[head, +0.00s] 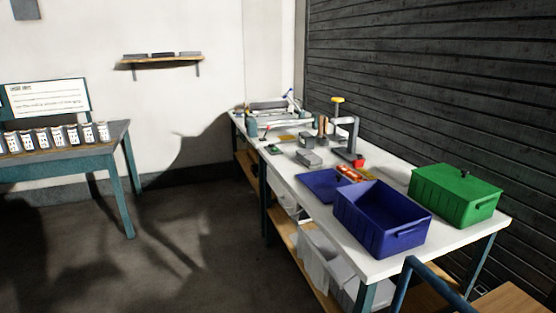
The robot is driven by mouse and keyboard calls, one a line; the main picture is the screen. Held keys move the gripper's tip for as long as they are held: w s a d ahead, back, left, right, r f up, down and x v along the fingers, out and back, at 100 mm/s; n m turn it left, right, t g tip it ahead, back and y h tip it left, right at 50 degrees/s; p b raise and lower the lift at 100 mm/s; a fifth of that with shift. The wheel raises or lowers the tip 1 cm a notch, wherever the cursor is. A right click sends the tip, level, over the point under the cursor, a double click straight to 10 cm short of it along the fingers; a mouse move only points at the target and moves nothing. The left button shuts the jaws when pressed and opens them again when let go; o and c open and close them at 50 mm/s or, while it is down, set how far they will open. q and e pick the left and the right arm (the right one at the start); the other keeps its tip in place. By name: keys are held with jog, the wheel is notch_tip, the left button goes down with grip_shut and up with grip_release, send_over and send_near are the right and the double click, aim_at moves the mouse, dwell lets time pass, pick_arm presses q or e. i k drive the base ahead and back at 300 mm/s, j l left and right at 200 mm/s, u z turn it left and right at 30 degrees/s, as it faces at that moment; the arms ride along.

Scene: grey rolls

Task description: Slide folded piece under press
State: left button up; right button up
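A small press-like device (353,135) with a grey frame, a yellow top and a red part at its base stands on the white workbench (385,263), near the wall side. Small grey blocks (309,158) lie on the bench to the left of it. I cannot tell whether any of them is the folded piece, and no folded piece is clearly recognisable. The space under the press is too small to make out. Neither of my grippers is in view.
An open blue bin (383,222) and a lidded green box (455,196) stand at the near end of the bench. A flat blue tray (322,186) lies behind the blue bin. A roller-like machine (272,119) is at the far end. Open floor (195,235) lies left of the bench.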

aim_at(310, 160)
jog(key=i+j+z, duration=0.2)
jog(key=i, duration=0.2)
jog(key=i+j+z, duration=0.25)
jog(key=i, duration=0.2)
jog(key=i+z, duration=0.1)
jog(key=z, duration=0.3)
jog(key=i+j+z, duration=0.1)
jog(key=z, duration=0.3)
jog(key=j+z, duration=0.2)
jog(key=z, duration=0.2)
jog(key=i+j+z, duration=0.1)
jog(key=j+z, duration=0.15)
jog(key=j, duration=0.15)
jog(key=i+j+z, duration=0.2)
jog(key=j, duration=0.25)
jog(key=j+z, duration=0.15)
jog(key=j, duration=0.7)
jog(key=k, duration=0.05)
